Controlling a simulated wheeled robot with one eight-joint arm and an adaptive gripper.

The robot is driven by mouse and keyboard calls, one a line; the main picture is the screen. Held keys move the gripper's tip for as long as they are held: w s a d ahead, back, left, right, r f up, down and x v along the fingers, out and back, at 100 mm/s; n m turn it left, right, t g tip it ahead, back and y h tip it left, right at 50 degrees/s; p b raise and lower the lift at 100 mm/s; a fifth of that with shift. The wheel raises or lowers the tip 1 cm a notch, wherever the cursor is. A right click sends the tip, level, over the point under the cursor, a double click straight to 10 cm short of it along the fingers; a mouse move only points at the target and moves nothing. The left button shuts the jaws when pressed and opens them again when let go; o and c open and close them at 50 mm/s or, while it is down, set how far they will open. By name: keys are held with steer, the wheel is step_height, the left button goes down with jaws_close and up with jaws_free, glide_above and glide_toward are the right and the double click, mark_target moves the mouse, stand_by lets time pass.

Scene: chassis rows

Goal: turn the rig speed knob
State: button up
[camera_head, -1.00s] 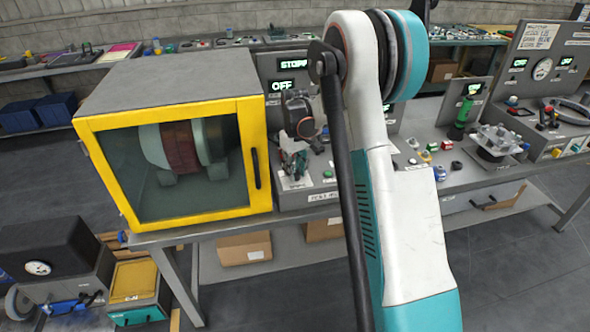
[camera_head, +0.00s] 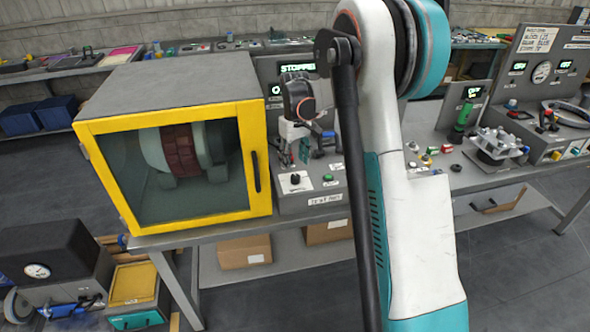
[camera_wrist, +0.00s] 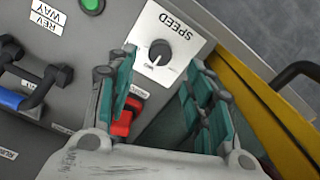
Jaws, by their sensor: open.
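The black speed knob (camera_wrist: 158,52) sits on a white plate marked SPEED (camera_wrist: 178,28), on the grey rig panel. In the head view the knob (camera_head: 295,179) shows on its plate at the rig's front, right of the yellow-framed cabinet. My gripper (camera_wrist: 158,78) is open, its teal-padded fingers apart and empty, with the knob in line with the gap, toward the fingertips. In the head view my gripper (camera_head: 293,158) hangs above and just behind the knob. I see no contact with the knob.
The yellow-framed cabinet (camera_head: 262,205) stands close left of the knob. A green button (camera_head: 328,178) is to its right. In the wrist view, a red switch (camera_wrist: 122,120) is near the left finger and a blue-black handle (camera_wrist: 22,98) is at left.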

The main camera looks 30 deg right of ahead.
mark_target(295, 176)
step_height(295, 176, up, 6)
steer(key=shift+r, duration=0.1)
stand_by(0.4)
